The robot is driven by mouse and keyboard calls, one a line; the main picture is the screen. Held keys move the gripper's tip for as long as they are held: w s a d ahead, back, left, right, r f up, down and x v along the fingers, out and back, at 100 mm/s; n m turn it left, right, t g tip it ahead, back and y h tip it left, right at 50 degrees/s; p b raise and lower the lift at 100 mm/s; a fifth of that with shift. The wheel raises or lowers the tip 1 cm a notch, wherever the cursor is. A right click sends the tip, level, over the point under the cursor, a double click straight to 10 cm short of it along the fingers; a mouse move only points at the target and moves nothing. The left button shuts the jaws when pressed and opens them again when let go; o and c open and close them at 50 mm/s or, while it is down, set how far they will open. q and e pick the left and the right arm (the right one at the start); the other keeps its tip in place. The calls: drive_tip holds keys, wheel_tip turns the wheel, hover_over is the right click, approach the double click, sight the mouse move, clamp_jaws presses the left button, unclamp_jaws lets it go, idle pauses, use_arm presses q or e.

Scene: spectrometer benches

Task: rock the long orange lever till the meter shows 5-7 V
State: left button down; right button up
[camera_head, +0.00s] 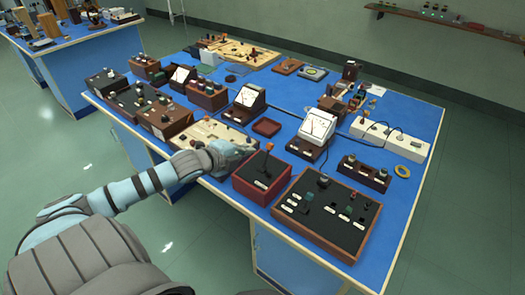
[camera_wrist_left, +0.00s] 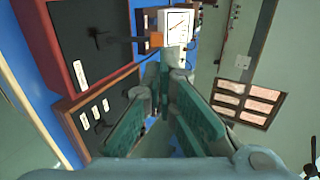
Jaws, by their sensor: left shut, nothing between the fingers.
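The long orange lever (camera_head: 268,149) stands up from a dark red box with a black top (camera_head: 257,186). In the left wrist view its orange end (camera_wrist_left: 154,40) is just ahead of my fingertips; whether they touch cannot be told. My left gripper (camera_head: 250,147) is shut and empty, close beside the lever's upper end. Its teal fingers converge in the left wrist view (camera_wrist_left: 172,78). A meter with a white face (camera_head: 318,123) stands behind the lever and also shows in the left wrist view (camera_wrist_left: 179,22). Its reading is too small to tell. My right gripper is not in view.
A wood-edged control panel (camera_head: 327,212) lies right of the lever box, near the front edge. A low box with knobs (camera_head: 363,173) and a white power strip (camera_head: 390,137) are further right. A second meter (camera_head: 246,98) and a beige board (camera_head: 203,136) lie to the left.

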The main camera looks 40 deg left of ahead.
sight(269, 145)
use_arm(q)
drive_tip(key=b+x, duration=0.1)
drive_tip(key=x, duration=0.9)
drive_tip(key=shift+w+d+f+b, duration=0.15)
drive_tip(key=shift+w+b, duration=0.1)
drive_tip(key=shift+b, duration=0.15)
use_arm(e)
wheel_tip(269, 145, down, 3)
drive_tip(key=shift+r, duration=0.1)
